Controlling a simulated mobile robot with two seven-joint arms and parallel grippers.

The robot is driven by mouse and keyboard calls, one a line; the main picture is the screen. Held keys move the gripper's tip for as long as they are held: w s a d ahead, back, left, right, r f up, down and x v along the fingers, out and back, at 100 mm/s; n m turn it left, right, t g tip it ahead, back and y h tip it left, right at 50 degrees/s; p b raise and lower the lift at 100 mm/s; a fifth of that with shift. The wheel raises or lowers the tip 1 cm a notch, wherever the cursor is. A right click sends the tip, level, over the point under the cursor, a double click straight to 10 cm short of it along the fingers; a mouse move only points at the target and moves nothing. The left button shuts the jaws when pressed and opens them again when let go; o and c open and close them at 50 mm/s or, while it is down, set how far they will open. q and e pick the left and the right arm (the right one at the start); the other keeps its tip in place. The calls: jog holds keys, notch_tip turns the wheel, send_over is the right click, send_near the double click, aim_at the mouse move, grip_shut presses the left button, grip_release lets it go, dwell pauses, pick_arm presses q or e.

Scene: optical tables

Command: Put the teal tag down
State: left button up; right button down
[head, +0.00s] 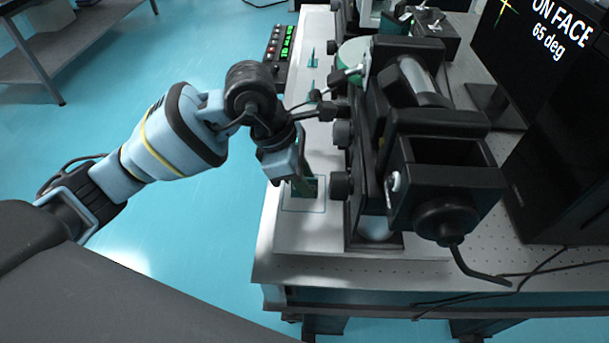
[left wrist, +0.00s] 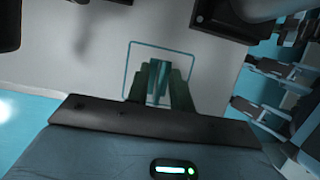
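My left gripper (head: 302,187) points down at the table's near left part, over a thin outlined square (head: 318,211). In the left wrist view, the teal tag (left wrist: 157,76) sits between the two fingers of the gripper (left wrist: 160,84), which look shut on it. The tag and fingertips lie within the square outline (left wrist: 128,58) in that view. In the head view, a green edge of the tag (head: 312,186) shows beside the fingers; the rest is hidden. I cannot tell whether the tag touches the table. My right gripper is not in view.
Black optical mounts (head: 440,170) with knobs stand close to the right of the gripper. A monitor (head: 545,60) stands at right. The table's near left corner (head: 290,245) is bare.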

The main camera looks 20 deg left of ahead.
pick_arm(q)
jog(key=shift+r, duration=0.15)
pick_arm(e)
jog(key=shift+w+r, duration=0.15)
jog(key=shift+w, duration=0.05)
pick_arm(q)
jog(key=shift+r, duration=0.25)
jog(key=v, duration=1.1)
jog(key=shift+s+a+r, duration=0.1)
jog(key=shift+a+r, duration=0.1)
jog(key=shift+a, duration=0.05)
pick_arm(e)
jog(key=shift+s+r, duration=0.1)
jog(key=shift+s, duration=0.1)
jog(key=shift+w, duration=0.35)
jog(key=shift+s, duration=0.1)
